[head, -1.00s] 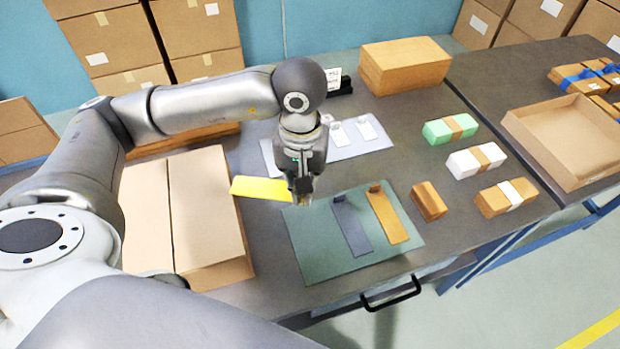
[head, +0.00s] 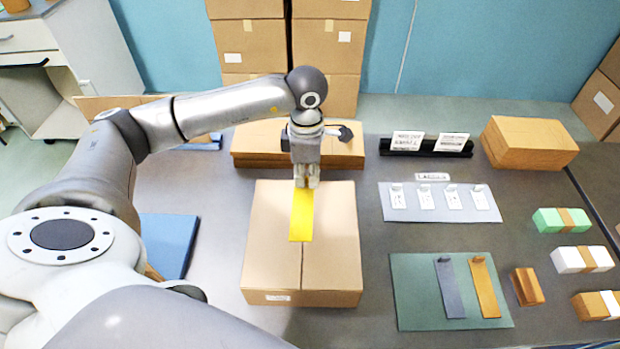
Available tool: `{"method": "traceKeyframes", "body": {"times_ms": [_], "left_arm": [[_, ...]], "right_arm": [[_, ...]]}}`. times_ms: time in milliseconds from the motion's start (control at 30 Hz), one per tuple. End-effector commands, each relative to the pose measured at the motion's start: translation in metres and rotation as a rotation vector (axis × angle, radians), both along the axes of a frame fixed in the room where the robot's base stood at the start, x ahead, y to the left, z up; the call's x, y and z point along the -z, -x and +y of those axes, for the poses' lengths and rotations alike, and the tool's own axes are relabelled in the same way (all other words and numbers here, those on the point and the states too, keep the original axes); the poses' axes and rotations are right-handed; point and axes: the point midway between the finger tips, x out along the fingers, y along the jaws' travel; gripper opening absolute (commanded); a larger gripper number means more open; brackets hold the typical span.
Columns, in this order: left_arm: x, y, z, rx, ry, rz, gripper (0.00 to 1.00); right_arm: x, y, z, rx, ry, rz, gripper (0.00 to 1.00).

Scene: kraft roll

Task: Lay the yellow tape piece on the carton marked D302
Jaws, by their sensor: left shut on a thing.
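The yellow tape piece (head: 301,216) is a flat strip held at its far end by my left gripper (head: 304,184), which is shut on it. The strip points toward the front of the table, over the closed carton (head: 262,245), roughly along its middle seam. I cannot tell whether the strip touches the carton top. The carton has a small white label (head: 278,297) low on its front side; its print is too small to read. My right gripper is not in view.
A green mat (head: 420,300) with a grey-blue strip (head: 449,287) and an orange strip (head: 484,286) lies right of the carton. A pale board (head: 400,208) with white tags lies behind it. Stacked flat cardboard (head: 258,140) lies behind the carton, a blue folder-like sheet (head: 166,240) left.

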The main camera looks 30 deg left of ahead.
Motion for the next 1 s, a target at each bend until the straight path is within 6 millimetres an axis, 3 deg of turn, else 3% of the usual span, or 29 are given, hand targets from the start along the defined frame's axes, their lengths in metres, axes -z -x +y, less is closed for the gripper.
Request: {"method": "traceKeyframes", "body": {"times_ms": [367, 800, 1000], "left_arm": [[0.015, -0.001, 0.002, -0.026, -0.002, 0.001, 0.00], [0.060, -0.001, 0.002, -0.024, -0.001, 0.001, 0.00], [0.072, -0.001, 0.001, -0.024, -0.001, 0.000, 0.00]], "right_arm": [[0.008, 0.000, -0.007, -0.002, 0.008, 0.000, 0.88], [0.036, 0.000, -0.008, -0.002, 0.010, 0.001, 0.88], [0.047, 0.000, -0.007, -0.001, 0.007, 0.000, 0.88]]}}
